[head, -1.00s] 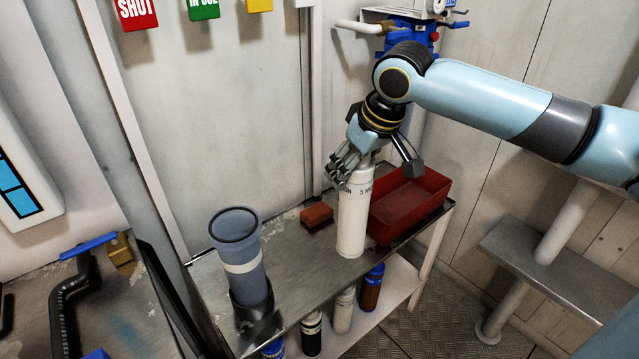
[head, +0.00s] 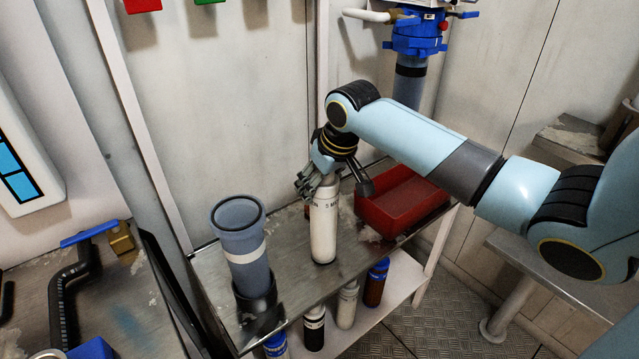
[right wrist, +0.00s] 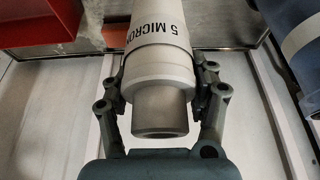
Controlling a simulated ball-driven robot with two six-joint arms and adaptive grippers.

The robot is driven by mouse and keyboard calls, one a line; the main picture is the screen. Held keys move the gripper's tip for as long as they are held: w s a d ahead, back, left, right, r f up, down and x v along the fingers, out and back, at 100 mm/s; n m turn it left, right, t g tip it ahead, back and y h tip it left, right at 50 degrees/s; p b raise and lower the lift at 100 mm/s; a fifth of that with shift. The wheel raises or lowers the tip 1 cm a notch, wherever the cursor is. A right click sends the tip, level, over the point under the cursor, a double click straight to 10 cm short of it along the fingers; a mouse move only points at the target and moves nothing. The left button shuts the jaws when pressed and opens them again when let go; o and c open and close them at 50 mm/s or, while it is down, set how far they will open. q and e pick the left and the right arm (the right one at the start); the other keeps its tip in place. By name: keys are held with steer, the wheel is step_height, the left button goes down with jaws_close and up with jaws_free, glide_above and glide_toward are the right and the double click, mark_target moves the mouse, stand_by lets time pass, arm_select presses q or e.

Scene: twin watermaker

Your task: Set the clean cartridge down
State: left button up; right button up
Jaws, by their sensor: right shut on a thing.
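The clean cartridge (head: 323,232) is a white cylinder, upright over the metal bench top (head: 290,290). It also shows in the right wrist view (right wrist: 155,55), with "5 MICRON" printed on it and a narrower grey end towards my palm. My right gripper (head: 335,188) is shut around the cartridge's upper end from above; its fingers lie on both sides in the right wrist view (right wrist: 162,85). The cartridge's lower end is at or very near the bench top; I cannot tell whether it touches. My left gripper is not in view.
A grey-blue housing (head: 245,270) stands in a dark holder left of the cartridge. A red tray (head: 390,222) sits to the right. Bottles, including a brown one (head: 376,285), stand on the lower shelf (head: 400,290). Bare bench lies between housing and cartridge.

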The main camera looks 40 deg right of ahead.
steer(key=o, duration=1.7)
steer(key=p+v, duration=0.2)
steer(key=v, duration=1)
